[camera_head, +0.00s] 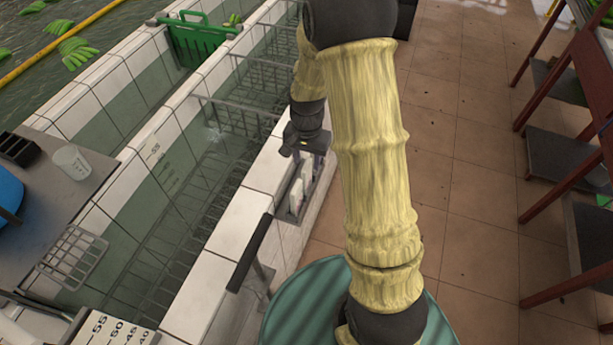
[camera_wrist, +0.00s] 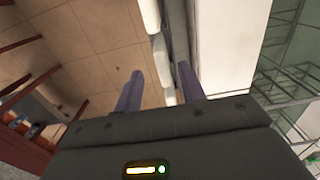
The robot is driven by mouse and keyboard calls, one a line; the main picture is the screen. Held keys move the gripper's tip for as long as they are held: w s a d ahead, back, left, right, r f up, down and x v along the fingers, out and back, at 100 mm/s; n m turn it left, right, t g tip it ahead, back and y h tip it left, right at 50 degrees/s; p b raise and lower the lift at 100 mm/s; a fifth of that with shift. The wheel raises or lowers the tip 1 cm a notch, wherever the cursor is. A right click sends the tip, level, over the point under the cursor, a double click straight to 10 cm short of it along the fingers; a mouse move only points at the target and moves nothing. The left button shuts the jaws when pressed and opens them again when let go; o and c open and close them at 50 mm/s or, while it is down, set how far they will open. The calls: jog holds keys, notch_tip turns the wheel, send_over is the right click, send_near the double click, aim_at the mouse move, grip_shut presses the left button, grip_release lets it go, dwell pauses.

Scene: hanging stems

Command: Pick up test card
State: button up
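White test cards (camera_head: 296,196) stand upright in a grey holder (camera_head: 287,214) on the outer side of the tiled tank wall. My gripper (camera_head: 302,148) is above the far end of this holder and partly covers it in the head view. In the wrist view, my gripper (camera_wrist: 161,72) has its two dark fingers spread apart. White upright pieces, seemingly cards (camera_wrist: 150,15), show beyond and between the fingertips. I see nothing held, and I cannot tell whether a finger touches a card.
The white tank wall (camera_head: 243,222) runs beside the holder, with wire racks (camera_head: 245,115) in the water. A dark bar (camera_head: 250,253) stands nearer on the wall. Red-framed shelving (camera_head: 545,130) is right; tiled floor lies between.

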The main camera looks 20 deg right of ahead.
aim_at(307, 172)
jog(key=shift+f, duration=0.8)
jog(key=shift+w+f+p, duration=0.15)
jog(key=shift+f+p, duration=0.35)
jog(key=shift+f, duration=0.8)
jog(key=shift+w+f+p, duration=0.15)
jog(key=shift+f+p, duration=0.3)
jog(key=shift+f, duration=0.85)
grip_shut()
